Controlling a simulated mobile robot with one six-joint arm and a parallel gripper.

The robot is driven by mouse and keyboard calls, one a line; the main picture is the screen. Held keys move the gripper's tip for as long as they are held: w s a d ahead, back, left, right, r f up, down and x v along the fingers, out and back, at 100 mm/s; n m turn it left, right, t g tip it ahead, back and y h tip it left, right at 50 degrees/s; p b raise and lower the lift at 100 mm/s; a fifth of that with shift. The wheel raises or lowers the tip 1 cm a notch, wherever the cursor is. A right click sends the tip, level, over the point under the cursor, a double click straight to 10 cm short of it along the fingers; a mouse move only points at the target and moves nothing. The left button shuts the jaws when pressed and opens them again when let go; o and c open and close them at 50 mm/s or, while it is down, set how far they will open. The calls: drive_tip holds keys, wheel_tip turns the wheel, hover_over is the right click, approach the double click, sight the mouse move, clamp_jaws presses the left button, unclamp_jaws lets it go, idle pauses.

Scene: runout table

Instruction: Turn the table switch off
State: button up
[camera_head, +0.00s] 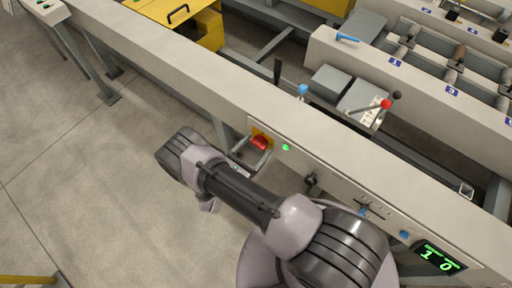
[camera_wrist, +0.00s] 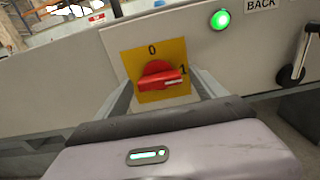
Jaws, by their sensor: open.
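The table switch is a red rotary knob (camera_wrist: 158,75) on a yellow plate (camera_wrist: 142,56) marked 0 at the top and 1 at the right. In the wrist view its handle points right, at the 1. In the head view the red knob (camera_head: 261,142) sits on the near face of the table beam. My gripper (camera_wrist: 164,100) is open, with one finger on each side of the yellow plate's lower part in the wrist view. In the head view my gripper (camera_head: 252,155) is at the plate. I cannot tell whether the fingers touch the knob.
A green lamp (camera_wrist: 220,19) is lit right of the switch. A black-knobbed lever (camera_head: 312,180) and a green display (camera_head: 438,257) are farther right on the beam (camera_head: 350,170). The floor (camera_head: 90,190) at left is clear.

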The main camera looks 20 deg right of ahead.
drive_tip(key=shift+c, duration=0.2)
drive_tip(key=c, duration=1.3)
drive_tip(key=shift+f+n+b, duration=0.1)
drive_tip(key=shift+n+b, duration=0.2)
drive_tip(key=shift+n, duration=0.1)
drive_tip(key=n+b, duration=0.2)
drive_tip(key=n, duration=0.1)
drive_tip(key=n+b, duration=0.1)
drive_tip(key=n, duration=0.3)
drive_tip(key=shift+n+b, duration=0.3)
drive_tip(key=shift+b, duration=0.1)
drive_tip(key=n+b, duration=0.2)
drive_tip(key=n, duration=0.7)
drive_tip(key=shift+w, duration=0.1)
drive_tip(key=shift+n, duration=0.4)
